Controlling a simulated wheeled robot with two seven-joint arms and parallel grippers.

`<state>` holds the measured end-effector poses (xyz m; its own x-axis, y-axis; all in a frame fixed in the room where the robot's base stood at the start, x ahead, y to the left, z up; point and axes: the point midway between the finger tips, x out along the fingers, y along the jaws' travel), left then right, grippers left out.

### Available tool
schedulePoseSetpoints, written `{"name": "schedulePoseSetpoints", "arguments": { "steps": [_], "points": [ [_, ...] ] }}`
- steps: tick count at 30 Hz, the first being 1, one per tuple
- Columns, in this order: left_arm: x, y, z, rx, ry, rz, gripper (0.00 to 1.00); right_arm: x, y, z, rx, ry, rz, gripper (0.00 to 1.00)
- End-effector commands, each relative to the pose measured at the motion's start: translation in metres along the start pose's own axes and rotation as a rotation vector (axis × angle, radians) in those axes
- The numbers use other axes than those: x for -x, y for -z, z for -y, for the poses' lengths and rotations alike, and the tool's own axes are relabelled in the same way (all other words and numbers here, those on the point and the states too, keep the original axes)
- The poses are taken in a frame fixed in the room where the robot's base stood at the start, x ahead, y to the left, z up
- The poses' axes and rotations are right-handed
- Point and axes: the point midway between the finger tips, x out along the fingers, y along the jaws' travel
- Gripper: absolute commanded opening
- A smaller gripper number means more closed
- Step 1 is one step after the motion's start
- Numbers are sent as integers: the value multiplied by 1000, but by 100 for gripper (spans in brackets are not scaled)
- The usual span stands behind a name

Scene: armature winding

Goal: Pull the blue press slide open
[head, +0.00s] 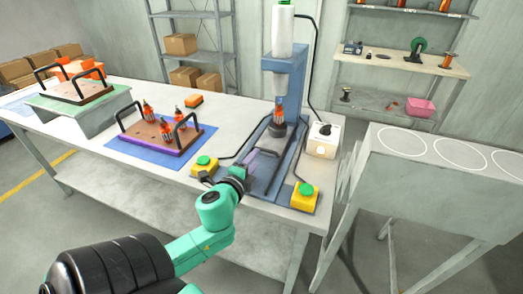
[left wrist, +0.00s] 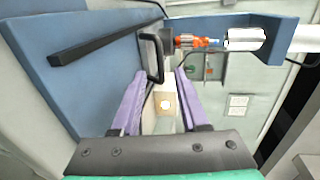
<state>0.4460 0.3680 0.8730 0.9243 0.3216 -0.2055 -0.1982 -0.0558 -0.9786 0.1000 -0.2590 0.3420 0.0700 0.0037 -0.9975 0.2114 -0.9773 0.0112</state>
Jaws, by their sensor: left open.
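The blue press (head: 285,66) stands at the right end of the table. An armature with orange windings (head: 279,115) stands upright on a dark holder (head: 277,129) under its white ram. The armature also shows in the left wrist view (left wrist: 188,41). My left gripper (head: 262,160) is low over the front of the press bed, its purple fingers apart and empty. In the left wrist view, a black loop handle (left wrist: 153,62) lies ahead of the gripper (left wrist: 163,80), near the left fingertip; I cannot tell whether they touch. My right gripper is out of view.
Green buttons on yellow boxes flank the bed, one at left (head: 204,164) and one at right (head: 304,197). A white box (head: 324,139) stands right of the press. A tray with several armatures (head: 157,144) sits on a blue mat to the left.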

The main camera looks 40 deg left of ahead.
Motion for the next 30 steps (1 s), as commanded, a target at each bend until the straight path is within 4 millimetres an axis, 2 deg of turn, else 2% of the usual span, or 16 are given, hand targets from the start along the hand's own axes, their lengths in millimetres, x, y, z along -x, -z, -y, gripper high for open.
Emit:
{"name": "schedulePoseSetpoints", "arguments": {
  "steps": [3,7,11,17,18,21,30],
  "points": [
    [-31,-1,2,-2,4,2,44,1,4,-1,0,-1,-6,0],
    [-54,0,1,0,2,1,44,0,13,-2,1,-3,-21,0],
    [-63,0,0,1,0,1,44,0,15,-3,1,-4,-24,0],
    [-64,0,0,1,-1,1,44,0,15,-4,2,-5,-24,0],
    [-64,0,0,1,-1,1,37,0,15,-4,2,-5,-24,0],
    [-63,0,0,1,-1,1,0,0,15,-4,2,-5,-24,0],
    [-63,0,0,1,-1,1,0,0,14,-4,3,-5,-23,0]
  ]
}}
